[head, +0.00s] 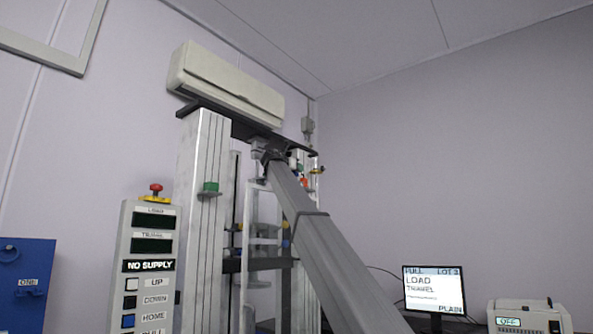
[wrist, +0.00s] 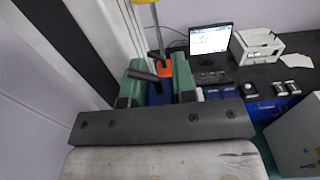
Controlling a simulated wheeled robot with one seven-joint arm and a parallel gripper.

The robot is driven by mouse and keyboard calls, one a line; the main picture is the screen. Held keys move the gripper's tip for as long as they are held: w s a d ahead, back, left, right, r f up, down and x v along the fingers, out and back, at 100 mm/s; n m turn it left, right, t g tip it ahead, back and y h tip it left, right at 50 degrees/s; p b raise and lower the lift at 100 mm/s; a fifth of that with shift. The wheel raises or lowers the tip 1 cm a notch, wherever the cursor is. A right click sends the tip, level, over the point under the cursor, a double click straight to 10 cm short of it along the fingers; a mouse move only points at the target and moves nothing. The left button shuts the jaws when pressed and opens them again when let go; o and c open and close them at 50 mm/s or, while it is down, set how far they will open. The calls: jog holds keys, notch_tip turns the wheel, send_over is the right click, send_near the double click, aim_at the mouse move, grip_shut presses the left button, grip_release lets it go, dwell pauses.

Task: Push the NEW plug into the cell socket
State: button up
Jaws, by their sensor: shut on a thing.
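In the wrist view my gripper (wrist: 158,92) has green fingers on either side of an orange and dark blue piece, which I take to be the NEW plug (wrist: 164,68). The fingers are shut on it. A dark rod end sticks out beside it, and a thin grey stem rises above it towards a yellow part at the top edge. In the head view a small orange spot (head: 304,182) shows beside the top of my arm, below the machine's dark crosshead (head: 240,126). I cannot make out the cell socket, nor whether the plug touches it.
The tall machine's pale column (head: 203,165) stands left of my arm. A control panel (head: 145,265) reads "NO SUPPLY" and has a red stop button. A monitor (head: 434,290) and a white printer-like device (head: 528,317) stand at the lower right. An air conditioner hangs behind.

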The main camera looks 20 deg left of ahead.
jog(key=shift+f, duration=0.3)
dwell(0.4)
jog(key=shift+f, duration=0.85)
jog(key=o, duration=1)
jog(key=shift+r, duration=2.5)
